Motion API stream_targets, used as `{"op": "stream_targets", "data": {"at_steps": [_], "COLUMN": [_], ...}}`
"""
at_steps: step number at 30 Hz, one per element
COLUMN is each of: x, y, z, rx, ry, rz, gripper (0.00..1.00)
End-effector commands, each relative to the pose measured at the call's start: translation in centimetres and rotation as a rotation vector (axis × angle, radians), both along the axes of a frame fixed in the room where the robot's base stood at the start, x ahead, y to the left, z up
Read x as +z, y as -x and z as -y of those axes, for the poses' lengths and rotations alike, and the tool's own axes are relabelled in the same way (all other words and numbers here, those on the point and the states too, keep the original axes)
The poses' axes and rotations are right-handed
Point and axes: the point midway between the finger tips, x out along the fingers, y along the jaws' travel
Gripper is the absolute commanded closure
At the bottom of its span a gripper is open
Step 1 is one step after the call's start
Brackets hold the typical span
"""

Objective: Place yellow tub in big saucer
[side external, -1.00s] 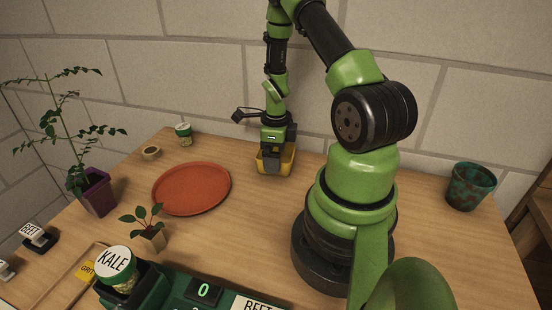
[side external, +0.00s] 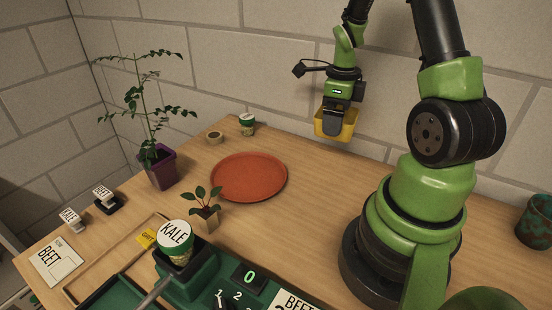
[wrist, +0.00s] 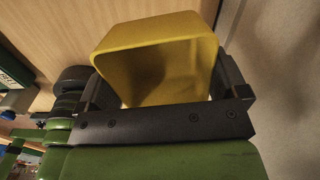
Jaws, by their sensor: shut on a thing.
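The yellow tub (side external: 335,127) is held in my gripper (side external: 338,108), raised above the table near the back wall. In the wrist view the tub (wrist: 160,50) sits between the two fingers of my gripper (wrist: 170,95), its open mouth toward the camera and empty inside as far as I can see. The big saucer (side external: 249,178) is a round orange-red dish lying flat on the table, to the left of and below the tub in the side view. Nothing lies in the saucer.
A small seedling (side external: 204,212) stands just in front of the saucer. A purple-potted plant (side external: 162,168) is to its left. A green-and-white jar (side external: 247,125) and a tan ring (side external: 215,137) sit behind it. A KALE jar (side external: 175,242) stands on a green device in front.

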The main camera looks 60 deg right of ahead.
Motion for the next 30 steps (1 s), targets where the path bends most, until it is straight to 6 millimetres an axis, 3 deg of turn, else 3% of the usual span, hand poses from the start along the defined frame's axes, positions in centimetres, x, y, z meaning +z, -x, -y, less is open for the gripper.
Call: {"op": "stream_targets", "data": {"at_steps": [5, 9, 15, 20, 27, 30], "x": [-0.1, 0.0, 0.1, -0.6, -4.9, -5.8], "y": [-5.3, -9.9, -13.9, -14.9, -15.0, -15.0], "z": [-2.7, -6.5, -11.7, -13.6, -13.7, -13.7], "rx": [0.199, 0.386, 0.580, 0.641, 0.646, 0.645], "ry": [0.001, 0.000, -0.002, -0.004, -0.006, -0.005], "rz": [0.001, 0.001, 0.001, -0.002, -0.004, -0.002], "gripper": [0.30, 0.30, 0.30, 0.30, 0.30, 0.30]}}
